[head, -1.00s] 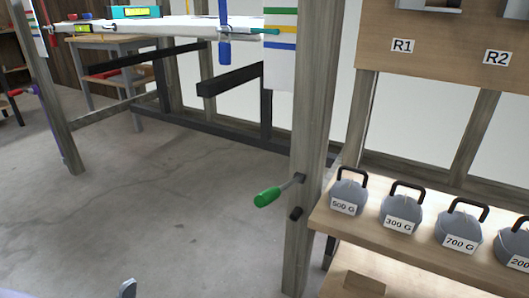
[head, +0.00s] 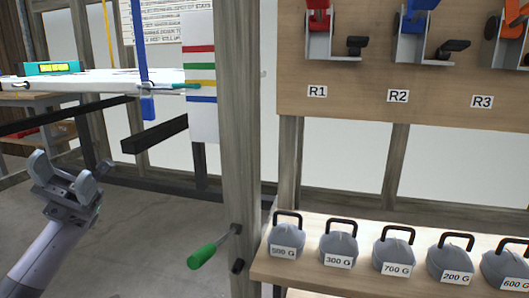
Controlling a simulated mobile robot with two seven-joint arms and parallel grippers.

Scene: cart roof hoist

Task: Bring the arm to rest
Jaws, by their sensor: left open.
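My left gripper (head: 68,176) is in the lower left of the head view, at the end of my grey-white arm. Its two fingers point up and stand apart, with nothing between them. It is apart from the wooden post (head: 240,150) and from the green-handled crank (head: 208,251) on that post. My right gripper does not show.
A shelf (head: 262,270) at the lower right holds several grey weights, among them the 300 G weight (head: 338,248). Above it a wooden board (head: 400,95) carries labelled brackets. A white panel (head: 120,84) hangs at the upper left. Open floor (head: 150,235) lies left of the post.

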